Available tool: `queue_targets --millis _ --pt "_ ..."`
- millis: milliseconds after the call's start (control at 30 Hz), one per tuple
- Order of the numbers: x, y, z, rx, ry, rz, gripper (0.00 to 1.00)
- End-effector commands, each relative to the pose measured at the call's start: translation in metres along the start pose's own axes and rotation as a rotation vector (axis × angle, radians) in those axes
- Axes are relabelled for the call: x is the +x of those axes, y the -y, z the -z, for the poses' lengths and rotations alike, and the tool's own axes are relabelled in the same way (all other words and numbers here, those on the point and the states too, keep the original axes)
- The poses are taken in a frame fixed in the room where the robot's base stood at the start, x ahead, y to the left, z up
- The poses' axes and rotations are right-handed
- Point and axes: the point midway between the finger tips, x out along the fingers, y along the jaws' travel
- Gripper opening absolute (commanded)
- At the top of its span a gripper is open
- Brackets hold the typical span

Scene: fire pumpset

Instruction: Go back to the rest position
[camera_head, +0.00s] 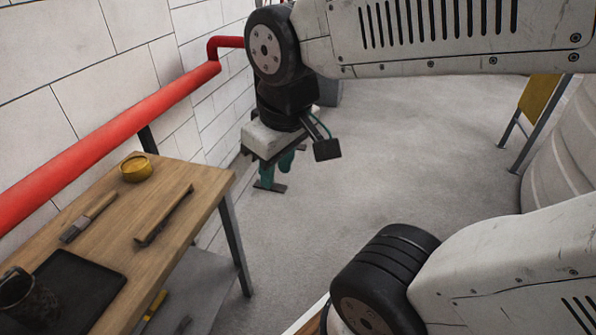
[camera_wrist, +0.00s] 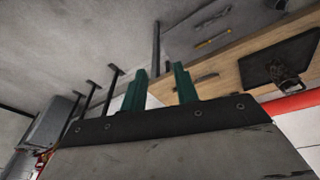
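My gripper (camera_head: 270,182) hangs at the end of my arm, beyond the far right end of the wooden table and apart from it. In the wrist view its two green fingers (camera_wrist: 162,80) stand apart with nothing held between them. The gripper is open and empty. In the head view the fingers overlap and are partly hidden by the gripper body.
The wooden table (camera_head: 150,224) holds a yellow tin (camera_head: 136,168), a brush (camera_head: 88,217), a long brown tool (camera_head: 164,216) and a black tray (camera_head: 85,283) with a dark mug (camera_head: 28,299). A red pipe (camera_head: 110,135) runs along the wall. Floor (camera_head: 340,190) is clear.

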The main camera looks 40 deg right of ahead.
Motion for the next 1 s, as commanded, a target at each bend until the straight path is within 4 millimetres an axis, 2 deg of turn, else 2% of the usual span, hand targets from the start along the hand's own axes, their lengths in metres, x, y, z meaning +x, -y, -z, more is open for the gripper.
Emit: queue_targets --millis 33,100,200,1000 --pt "-0.009 -0.001 -0.016 0.068 0.032 0.007 0.3" --pt "-0.016 -0.001 -0.032 0.135 0.076 0.015 0.3" --pt "-0.022 0.0 -0.044 0.182 0.109 0.02 0.3" --pt "-0.022 0.001 -0.046 0.188 0.117 0.021 0.3"
